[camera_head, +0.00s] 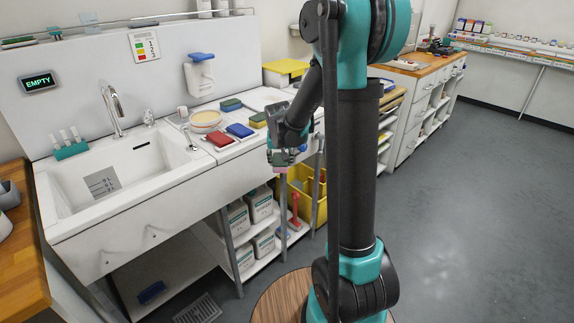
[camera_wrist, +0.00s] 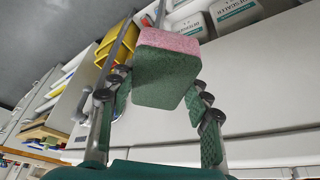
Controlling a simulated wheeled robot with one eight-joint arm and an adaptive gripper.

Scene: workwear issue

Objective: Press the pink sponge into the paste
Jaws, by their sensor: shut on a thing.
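The pink sponge (camera_wrist: 170,41), with a dark green scouring side, is between the fingers of my gripper (camera_wrist: 158,98) in the wrist view. My gripper is shut on it. In the head view my gripper (camera_head: 282,156) hangs in front of the counter's front edge, and a little of the pink sponge (camera_head: 281,169) shows below the fingers. A round shallow dish with pale yellow paste (camera_head: 206,117) is on the counter right of the sink, to the left of my gripper. The sponge is apart from the paste.
A red pad (camera_head: 220,140), a blue pad (camera_head: 240,130), a yellow-green sponge (camera_head: 258,121) and a blue-green sponge (camera_head: 231,104) lie near the dish. The sink (camera_head: 140,160) with its tap (camera_head: 113,108) is left. A yellow bucket (camera_head: 309,187) stands below the counter.

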